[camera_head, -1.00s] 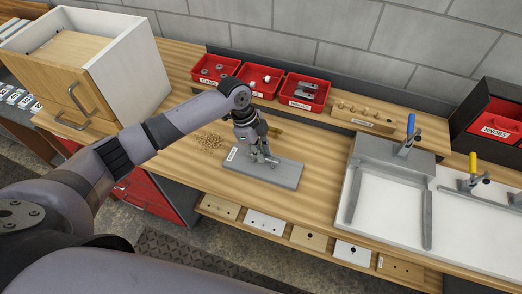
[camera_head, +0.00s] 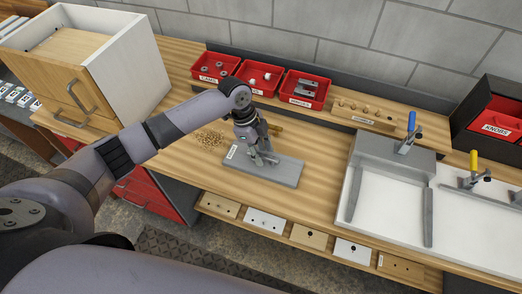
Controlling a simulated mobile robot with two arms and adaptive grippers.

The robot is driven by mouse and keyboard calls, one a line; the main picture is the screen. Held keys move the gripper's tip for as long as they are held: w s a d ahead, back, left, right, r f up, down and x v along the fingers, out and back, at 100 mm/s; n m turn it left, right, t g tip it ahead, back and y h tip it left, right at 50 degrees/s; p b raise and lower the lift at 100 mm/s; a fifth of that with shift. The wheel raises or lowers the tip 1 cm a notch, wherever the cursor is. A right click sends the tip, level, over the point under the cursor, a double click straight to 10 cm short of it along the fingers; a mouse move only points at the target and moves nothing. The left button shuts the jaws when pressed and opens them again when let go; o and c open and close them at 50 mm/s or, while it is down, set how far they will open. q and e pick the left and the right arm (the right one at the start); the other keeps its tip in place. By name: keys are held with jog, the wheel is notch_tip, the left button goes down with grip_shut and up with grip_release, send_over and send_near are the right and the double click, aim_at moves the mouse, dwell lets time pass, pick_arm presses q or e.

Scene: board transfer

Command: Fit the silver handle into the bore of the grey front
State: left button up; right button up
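A flat grey board (camera_head: 287,173), which looks like the grey front, lies on the wooden bench with a white label at its left end. My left gripper (camera_head: 263,160) points down over the middle of this board, with its fingertips at or just above the surface. The fingers are small and partly overlap, so I cannot tell whether they are open or shut, or whether they hold a handle. No bore can be made out; the gripper covers part of the board. Silver handles (camera_head: 308,84) lie in a labelled red bin (camera_head: 302,101) behind the board. My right gripper is out of view.
More red bins (camera_head: 218,77) stand along the back. A wooden rack with pegs (camera_head: 365,115) is at their right. A grey and white fixture with clamps (camera_head: 390,158) fills the right side. A white cabinet (camera_head: 125,65) stands at left. Wood shavings (camera_head: 208,138) lie left of the board.

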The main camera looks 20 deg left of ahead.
pick_arm(q)
jog(key=v, duration=1.2)
jog(key=shift+s+f, duration=0.1)
